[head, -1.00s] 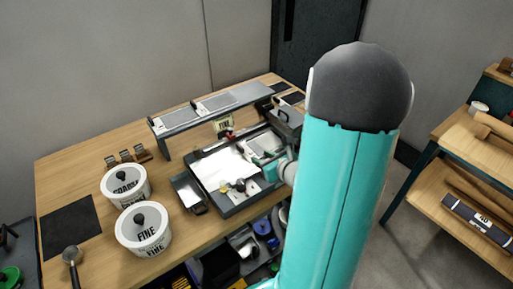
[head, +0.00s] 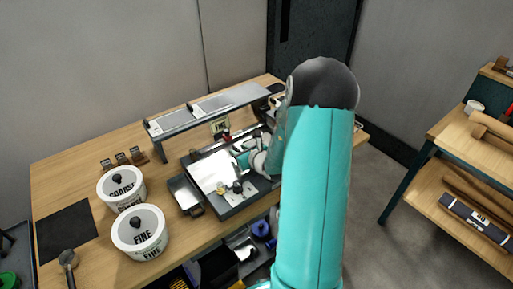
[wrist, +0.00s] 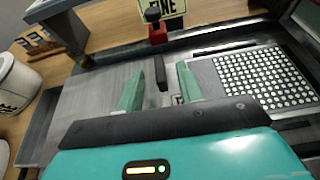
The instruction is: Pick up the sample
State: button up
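My gripper (wrist: 159,73) has its two green fingers spread apart over a flat grey metal surface (wrist: 95,100) in the wrist view. A dark upright bar (wrist: 161,73) shows between the fingers, with a gap on both sides. A small pale piece lies behind it, partly hidden. I cannot tell whether either is the sample. In the head view my gripper (head: 243,154) is over the far right part of the dark-framed tray (head: 238,210), partly hidden by my arm. No sample can be clearly made out.
A plate with white dots (wrist: 265,78) lies right of the fingers. A red block with a dark knob (wrist: 157,30) and a FINE sign (head: 220,128) stand behind. A raised shelf (head: 225,103) runs along the back. Lidded tubs, COARSE (head: 121,188) and FINE (head: 140,233), stand left.

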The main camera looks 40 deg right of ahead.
jog(key=shift+w, duration=0.1)
jog(key=shift+c, duration=0.3)
grip_shut()
jog(key=shift+r, duration=0.1)
